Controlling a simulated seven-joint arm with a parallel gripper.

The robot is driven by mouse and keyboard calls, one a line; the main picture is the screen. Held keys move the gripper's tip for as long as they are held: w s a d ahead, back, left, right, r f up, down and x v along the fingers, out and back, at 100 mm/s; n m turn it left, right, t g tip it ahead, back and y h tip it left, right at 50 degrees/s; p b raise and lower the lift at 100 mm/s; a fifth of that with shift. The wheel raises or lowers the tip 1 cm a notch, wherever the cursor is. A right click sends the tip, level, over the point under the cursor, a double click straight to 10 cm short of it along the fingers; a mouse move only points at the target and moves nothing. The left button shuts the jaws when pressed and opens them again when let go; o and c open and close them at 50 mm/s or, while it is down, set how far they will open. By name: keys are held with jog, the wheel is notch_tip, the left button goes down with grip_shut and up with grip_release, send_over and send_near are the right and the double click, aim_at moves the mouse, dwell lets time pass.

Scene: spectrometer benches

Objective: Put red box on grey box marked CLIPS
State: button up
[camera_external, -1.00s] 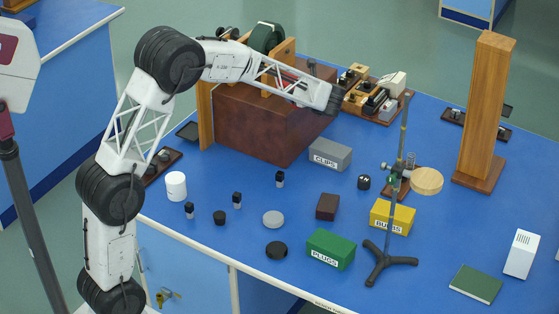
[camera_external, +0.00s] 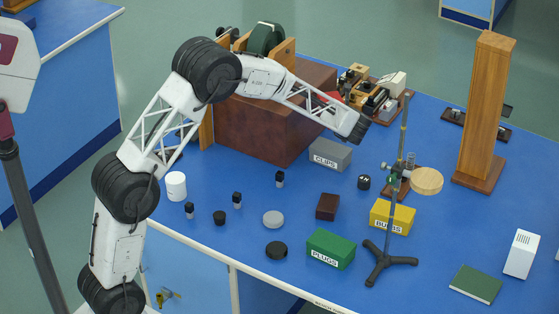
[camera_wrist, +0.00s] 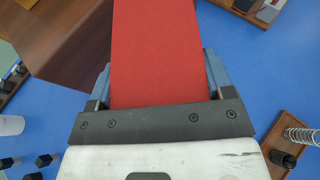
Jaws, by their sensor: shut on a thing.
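My gripper (camera_external: 358,127) is shut on the red box (camera_wrist: 157,45), which fills the middle of the wrist view between the two fingers. In the outside view only a small red part (camera_external: 335,97) shows behind my arm. The grey box marked CLIPS (camera_external: 330,155) stands on the blue bench, below and a little left of my gripper in the picture. The red box looks held above the bench, apart from the grey box. The grey box cannot be made out in the wrist view.
A large brown box (camera_external: 255,125) stands just left of the grey box. A metal stand (camera_external: 390,230) with a wooden disc rises to the right. A yellow box (camera_external: 391,216), a green box (camera_external: 330,249) and a dark brown block (camera_external: 327,206) stand nearer the front.

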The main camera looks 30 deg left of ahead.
jog(key=shift+f, duration=1)
jog(key=shift+f, duration=0.1)
send_over(334, 154)
jog(key=shift+f, duration=3)
jog(key=shift+f, duration=1.9)
jog(key=shift+f, duration=0.1)
jog(key=o, duration=1)
